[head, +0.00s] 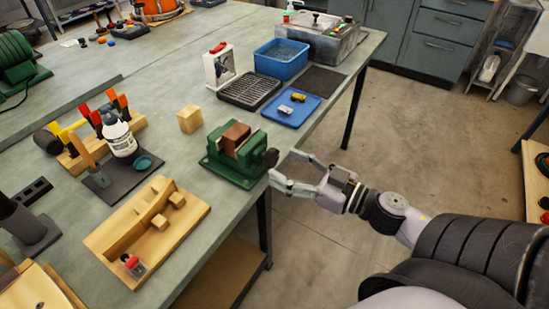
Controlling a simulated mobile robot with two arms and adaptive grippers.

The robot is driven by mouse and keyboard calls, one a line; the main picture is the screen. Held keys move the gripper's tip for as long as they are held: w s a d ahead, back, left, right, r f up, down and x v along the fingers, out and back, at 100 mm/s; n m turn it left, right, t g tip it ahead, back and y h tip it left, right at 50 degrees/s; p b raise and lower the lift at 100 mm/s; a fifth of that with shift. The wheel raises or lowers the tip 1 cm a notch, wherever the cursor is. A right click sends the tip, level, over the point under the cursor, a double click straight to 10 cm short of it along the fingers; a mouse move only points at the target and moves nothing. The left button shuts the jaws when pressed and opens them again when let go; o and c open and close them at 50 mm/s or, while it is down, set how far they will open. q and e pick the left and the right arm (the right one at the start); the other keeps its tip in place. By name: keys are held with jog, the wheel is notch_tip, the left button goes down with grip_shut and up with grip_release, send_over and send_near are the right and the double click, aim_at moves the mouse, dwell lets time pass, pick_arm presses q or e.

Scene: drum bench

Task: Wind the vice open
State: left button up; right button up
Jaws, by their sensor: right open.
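The green vice (234,158) stands near the right edge of the bench. A brown block (236,137) sits at its jaws; whether it is clamped I cannot tell. The vice's dark round handle (270,157) faces right, past the bench edge. My right gripper (283,169) is open, with its fingers pointing left, close to the handle. One finger is above and right of the handle and the other is below it; I cannot tell whether either touches it. My left gripper is not in view.
A wooden tray (100,238) with blocks lies in front of the vice. A wooden cube (190,119) stands behind it. A blue tray (309,110), a black rack (237,92) and a blue bin (266,62) stand farther back.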

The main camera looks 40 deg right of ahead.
aim_at(275, 161)
jog(key=shift+x, duration=2.1)
jog(key=shift+c, duration=0.4)
jog(key=c, duration=1.1)
